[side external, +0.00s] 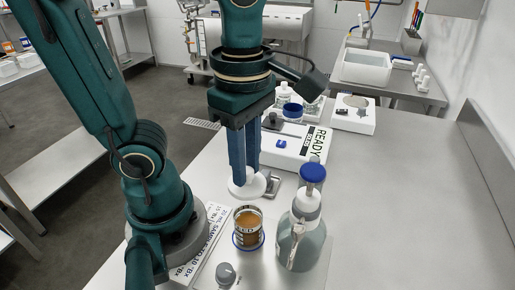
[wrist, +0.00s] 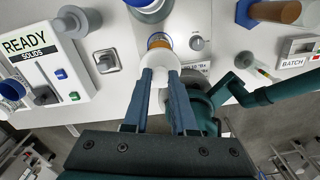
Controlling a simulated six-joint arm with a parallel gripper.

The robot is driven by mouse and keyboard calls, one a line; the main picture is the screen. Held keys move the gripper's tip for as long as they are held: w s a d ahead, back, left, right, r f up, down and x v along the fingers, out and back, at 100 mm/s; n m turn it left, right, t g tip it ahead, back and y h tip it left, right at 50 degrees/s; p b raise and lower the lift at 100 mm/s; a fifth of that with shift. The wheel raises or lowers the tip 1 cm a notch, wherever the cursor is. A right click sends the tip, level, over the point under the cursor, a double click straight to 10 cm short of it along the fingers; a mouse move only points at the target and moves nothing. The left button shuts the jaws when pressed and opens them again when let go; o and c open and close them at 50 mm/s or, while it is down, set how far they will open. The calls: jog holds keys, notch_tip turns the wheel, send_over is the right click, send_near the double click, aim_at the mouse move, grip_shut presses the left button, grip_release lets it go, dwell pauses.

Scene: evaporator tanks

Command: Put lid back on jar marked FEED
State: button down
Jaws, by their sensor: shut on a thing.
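My gripper (side external: 245,172) points down with its blue fingers shut on a white round lid (side external: 247,188). In the wrist view the lid (wrist: 165,62) sits between the fingertips (wrist: 168,74). A glass jar (side external: 249,232) of orange-brown liquid stands on the bench, with a dark-lettered label that is too small to read surely. In the side view its open top shows just below and in front of the lid, which is apart from it. In the wrist view the jar (wrist: 158,41) is partly hidden behind the lid.
A large clear vessel (side external: 303,245) with a blue-capped top (side external: 313,173) stands close to the jar's right. A grey knob (side external: 226,272) is in front. A white READY panel (side external: 310,150) lies behind. The bench's right side is clear.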

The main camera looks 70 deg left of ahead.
aim_at(247, 192)
jog(key=shift+f, duration=3)
jog(key=shift+f, duration=0.15)
jog(key=shift+c, duration=0.8)
grip_release()
jog(key=shift+r, duration=3.5)
